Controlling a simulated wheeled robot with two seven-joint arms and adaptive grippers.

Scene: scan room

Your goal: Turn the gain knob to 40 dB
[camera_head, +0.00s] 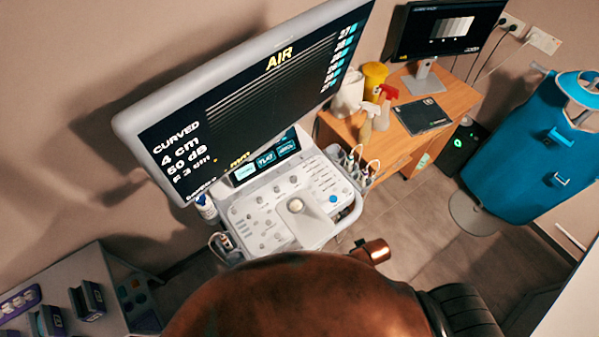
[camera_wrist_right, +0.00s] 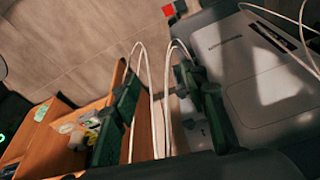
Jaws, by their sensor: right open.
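The ultrasound console panel (camera_head: 262,232) is in the head view, left of centre, with several small grey knobs, a pale trackball (camera_head: 296,206) and a blue button (camera_head: 333,198). I cannot tell which knob is the gain knob. The large tilted monitor (camera_head: 262,90) above it reads CURVED, 4 cm, 60 dB and AIR. My right gripper (camera_wrist_right: 160,108) is open in the right wrist view, with two dark green fingers. White cables pass between the fingers in the picture; I see no grip on them. No knob shows between them. My left gripper is not in view.
A wooden desk (camera_head: 445,103) at the back holds spray bottles, a yellow tub (camera_head: 374,78) and a second screen (camera_head: 450,30). A blue apron (camera_head: 545,150) hangs on a stand at right. A grey cart (camera_head: 70,275) is at lower left. Open floor (camera_head: 420,215) lies right of the console.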

